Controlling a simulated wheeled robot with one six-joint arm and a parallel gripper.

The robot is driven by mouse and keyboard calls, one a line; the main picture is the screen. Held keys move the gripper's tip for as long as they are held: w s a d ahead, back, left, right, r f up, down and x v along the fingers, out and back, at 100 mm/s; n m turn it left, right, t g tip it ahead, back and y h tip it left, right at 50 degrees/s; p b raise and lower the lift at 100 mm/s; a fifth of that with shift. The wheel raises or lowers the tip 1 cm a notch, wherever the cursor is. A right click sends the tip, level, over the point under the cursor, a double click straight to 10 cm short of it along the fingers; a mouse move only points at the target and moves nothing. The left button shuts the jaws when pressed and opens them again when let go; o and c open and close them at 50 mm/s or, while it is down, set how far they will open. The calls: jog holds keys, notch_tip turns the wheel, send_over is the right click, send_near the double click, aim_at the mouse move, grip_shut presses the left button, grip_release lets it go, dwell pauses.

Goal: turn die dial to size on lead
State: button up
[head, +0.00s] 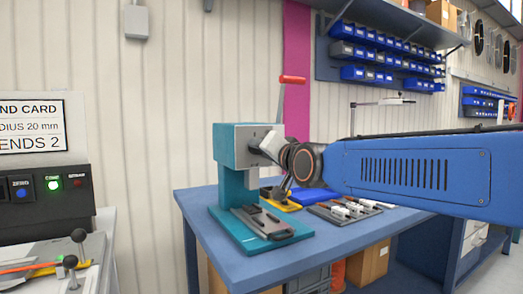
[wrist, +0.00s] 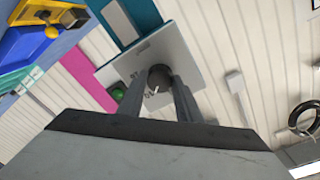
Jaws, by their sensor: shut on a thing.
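The teal press (head: 236,175) stands on the blue bench, with a red-handled lever (head: 292,80) rising from its top. The die dial (wrist: 158,77) is a dark round knob with a white pointer mark on the press's grey front plate (wrist: 185,50). My gripper (wrist: 158,88) is shut on the dial, one finger on each side of it. I cannot make out a lead.
A panel (head: 45,190) with lit buttons and a card stands at the left. Blue bins (head: 390,50) hang on the wall behind.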

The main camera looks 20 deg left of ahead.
jog(key=n, duration=1)
jog(key=shift+f+y, duration=0.15)
jog(key=shift+y, duration=0.25)
jog(key=shift+n, duration=0.5)
jog(key=o, duration=1)
jog(key=shift+d, duration=0.1)
jog(key=shift+o, duration=0.2)
jog(key=r+v, duration=0.1)
jog(key=v, duration=1.6)
jog(key=shift+d+f, duration=0.2)
jog(key=shift+f, duration=0.2)
